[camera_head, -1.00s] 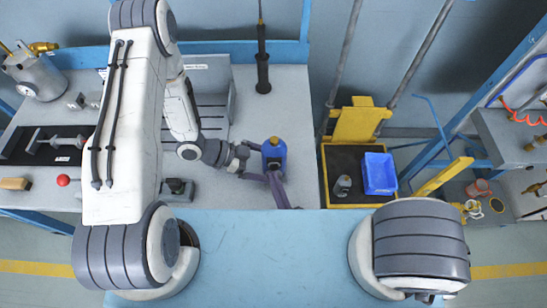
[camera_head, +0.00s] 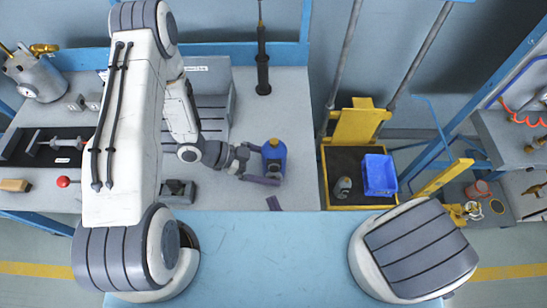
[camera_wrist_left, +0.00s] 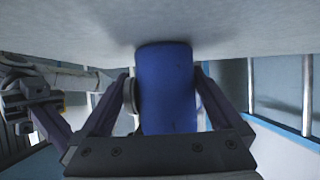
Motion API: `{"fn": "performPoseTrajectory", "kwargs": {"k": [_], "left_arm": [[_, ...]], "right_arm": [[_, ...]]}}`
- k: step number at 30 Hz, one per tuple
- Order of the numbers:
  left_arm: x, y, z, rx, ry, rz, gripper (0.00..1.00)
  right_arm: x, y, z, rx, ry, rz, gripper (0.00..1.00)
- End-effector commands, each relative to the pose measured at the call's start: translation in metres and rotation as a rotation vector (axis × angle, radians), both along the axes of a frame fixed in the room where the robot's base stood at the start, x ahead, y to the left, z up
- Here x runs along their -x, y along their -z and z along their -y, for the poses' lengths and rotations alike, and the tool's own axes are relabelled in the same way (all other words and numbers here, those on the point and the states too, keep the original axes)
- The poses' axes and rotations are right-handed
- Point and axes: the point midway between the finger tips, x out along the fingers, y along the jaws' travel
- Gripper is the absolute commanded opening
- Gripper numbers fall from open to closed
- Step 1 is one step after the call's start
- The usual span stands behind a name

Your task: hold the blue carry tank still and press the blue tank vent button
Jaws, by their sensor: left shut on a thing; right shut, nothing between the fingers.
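The blue carry tank (camera_head: 274,158), with a brass-coloured top, is upright at the right part of the grey bench. My left gripper (camera_head: 264,165) is shut on it, one finger on each side. In the left wrist view the blue tank body (camera_wrist_left: 166,90) is between both fingers, and a grey round piece (camera_wrist_left: 133,95) shows at its left side. I cannot make out the vent button. A dark tip of my right gripper (camera_head: 273,203) shows at the bench's front edge, apart from the tank. It is shut and empty; the rest is hidden.
A yellow-framed cart (camera_head: 334,206) with a blue bin (camera_head: 380,174) and a small bottle (camera_head: 343,188) stands right of the bench. A small vise (camera_head: 178,190) and a red ball knob (camera_head: 63,181) are to the left. A black upright tool (camera_head: 263,75) stands behind the tank.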

Motion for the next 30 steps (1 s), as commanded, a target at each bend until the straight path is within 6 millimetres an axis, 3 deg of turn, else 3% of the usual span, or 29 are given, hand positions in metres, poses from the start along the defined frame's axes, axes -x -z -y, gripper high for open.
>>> {"fn": "performPoseTrajectory", "kwargs": {"k": [2,3,10,14,24,30], "left_arm": [[0.001,0.001,0.000,-0.001,0.002,-0.003,0.68],[0.001,0.001,0.000,-0.001,0.002,-0.003,1.00],[0.001,0.000,-0.001,-0.001,0.000,-0.002,1.00],[-0.001,-0.006,-0.012,-0.001,-0.004,0.000,1.00],[-0.002,-0.040,-0.074,-0.002,-0.007,0.002,1.00],[-0.001,-0.053,-0.099,-0.001,-0.002,0.000,1.00]], "right_arm": [[0.000,0.000,0.000,0.000,0.000,0.000,0.00],[0.000,0.000,0.000,0.000,0.000,0.000,0.00],[0.000,0.000,0.000,0.000,0.000,0.000,0.00],[0.000,0.000,0.000,0.000,0.000,0.000,0.00],[0.000,0.000,0.000,0.000,-0.001,0.000,0.00],[0.000,0.000,0.000,0.000,-0.001,0.000,0.00]]}}
